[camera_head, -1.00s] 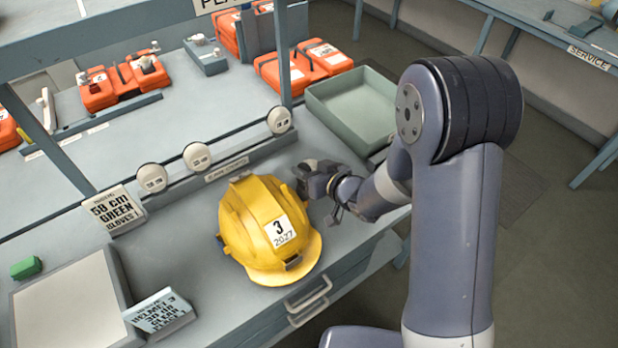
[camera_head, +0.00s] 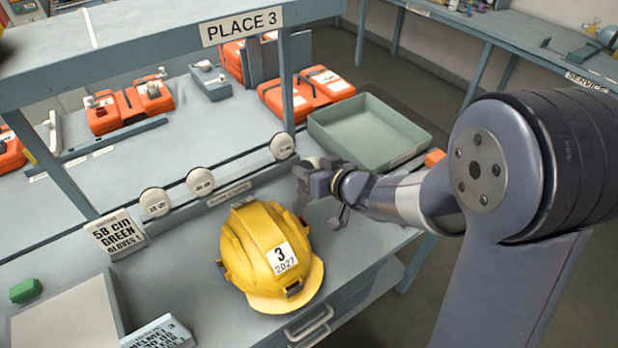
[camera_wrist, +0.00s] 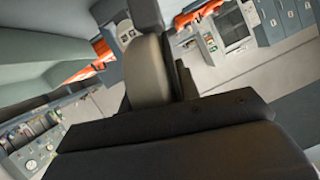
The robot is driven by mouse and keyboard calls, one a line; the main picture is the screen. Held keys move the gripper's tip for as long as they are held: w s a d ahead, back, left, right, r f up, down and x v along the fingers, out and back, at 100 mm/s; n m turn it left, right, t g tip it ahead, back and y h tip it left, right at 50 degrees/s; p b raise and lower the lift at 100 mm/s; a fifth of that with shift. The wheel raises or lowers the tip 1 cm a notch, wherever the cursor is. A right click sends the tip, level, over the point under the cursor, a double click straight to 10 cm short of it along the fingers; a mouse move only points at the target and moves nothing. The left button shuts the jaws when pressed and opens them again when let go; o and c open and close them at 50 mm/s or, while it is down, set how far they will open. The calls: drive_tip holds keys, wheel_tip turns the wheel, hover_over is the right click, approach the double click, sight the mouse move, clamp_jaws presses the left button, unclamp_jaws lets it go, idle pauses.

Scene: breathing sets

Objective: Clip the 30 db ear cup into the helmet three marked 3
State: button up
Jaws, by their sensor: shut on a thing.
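The yellow helmet (camera_head: 262,250) marked 3 sits on the grey bench, its brim toward the front. My gripper (camera_head: 312,178) is beyond the helmet's right side, above the bench and apart from the helmet. It is shut on a grey, rounded thing that looks like an ear cup; this fills the middle of the wrist view (camera_wrist: 150,72). Three white round ear cups stand along the rail: a left one (camera_head: 155,203), a middle one (camera_head: 200,182) and a right one (camera_head: 282,146). Their small labels are hard to read. A wider gap separates the middle and right ones.
A grey-green open tray (camera_head: 365,135) stands behind my gripper. A shelf post (camera_head: 286,90) rises behind the rail. Orange cases (camera_head: 305,92) stand farther back.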

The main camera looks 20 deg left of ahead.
sight(302, 187)
drive_tip(key=shift+n+t+h, duration=0.4)
drive_tip(key=shift+n+t, duration=0.2)
drive_tip(key=shift+n, duration=0.3)
drive_tip(key=shift+s+a+f+b, duration=0.25)
drive_tip(key=shift+f+b, duration=0.6)
drive_tip(key=shift+b, duration=0.75)
drive_tip(key=shift+s+a+f+b, duration=0.2)
drive_tip(key=shift+f+b, duration=0.65)
drive_tip(key=shift+b, duration=0.7)
drive_tip(key=shift+s+a+f+b, duration=0.25)
drive_tip(key=shift+f+b, duration=0.6)
drive_tip(key=shift+b, duration=0.75)
drive_tip(key=shift+p, duration=0.4)
drive_tip(key=shift+f+b, duration=1.8)
drive_tip(key=shift+f, duration=0.3)
drive_tip(key=o, duration=1.2)
drive_tip(key=shift+d, duration=0.1)
